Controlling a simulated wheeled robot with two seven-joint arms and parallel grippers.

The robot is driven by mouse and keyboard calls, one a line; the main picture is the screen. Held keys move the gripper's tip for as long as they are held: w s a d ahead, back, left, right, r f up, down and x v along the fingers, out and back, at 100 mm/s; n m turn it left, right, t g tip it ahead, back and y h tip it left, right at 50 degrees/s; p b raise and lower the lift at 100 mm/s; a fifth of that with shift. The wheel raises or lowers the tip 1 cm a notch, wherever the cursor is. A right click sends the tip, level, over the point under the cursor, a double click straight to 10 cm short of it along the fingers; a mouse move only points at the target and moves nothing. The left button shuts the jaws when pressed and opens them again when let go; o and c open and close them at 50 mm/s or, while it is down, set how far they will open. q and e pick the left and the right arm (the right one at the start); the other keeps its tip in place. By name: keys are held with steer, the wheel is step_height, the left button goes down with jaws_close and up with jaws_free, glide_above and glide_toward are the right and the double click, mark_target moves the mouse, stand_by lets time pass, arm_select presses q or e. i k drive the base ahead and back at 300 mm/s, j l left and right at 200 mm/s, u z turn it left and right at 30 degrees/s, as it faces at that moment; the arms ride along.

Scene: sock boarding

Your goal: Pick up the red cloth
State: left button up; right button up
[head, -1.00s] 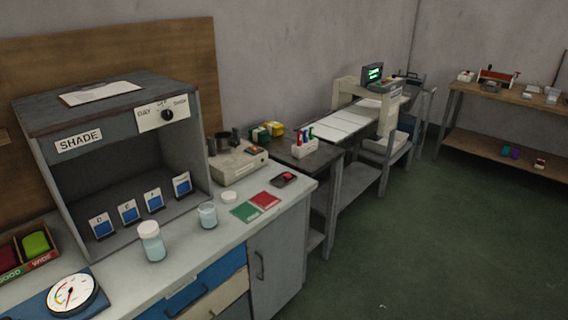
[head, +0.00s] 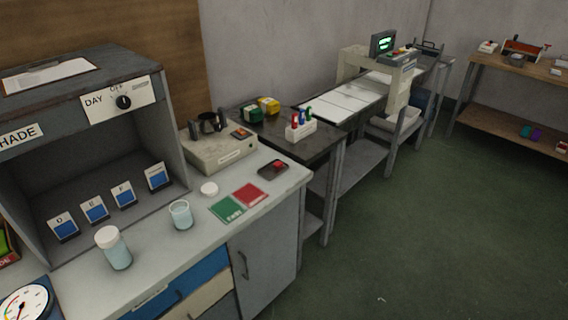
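A flat red square (head: 249,195) lies on the grey counter (head: 190,245) near its right end. It is the only flat, cloth-like red piece I see; whether it is cloth or card I cannot tell. A green square (head: 226,209) with pale lettering lies beside it on the left. Neither of my grippers is in view.
Left of the squares stand a glass beaker (head: 181,214) and a white-capped jar (head: 113,248). A white lid (head: 209,189), a dark device (head: 273,169) and a beige machine (head: 219,148) are behind. The shade cabinet (head: 90,150) fills the left. Green floor (head: 420,240) is open at right.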

mark_target(278, 164)
steer(key=i+l+u, duration=0.15)
steer(key=l, duration=0.2)
steer(key=i+l+u, duration=0.1)
steer(key=i+l, duration=0.2)
steer(key=i+l+u, duration=0.15)
steer(key=l, duration=0.25)
steer(key=i+l+u, duration=0.15)
steer(key=l, duration=0.25)
steer(key=i+l+u, duration=0.15)
steer(key=l, duration=0.25)
steer(key=i+l+u, duration=0.1)
steer(key=l, duration=0.35)
steer(key=i+l+u, duration=0.15)
steer(key=l, duration=0.25)
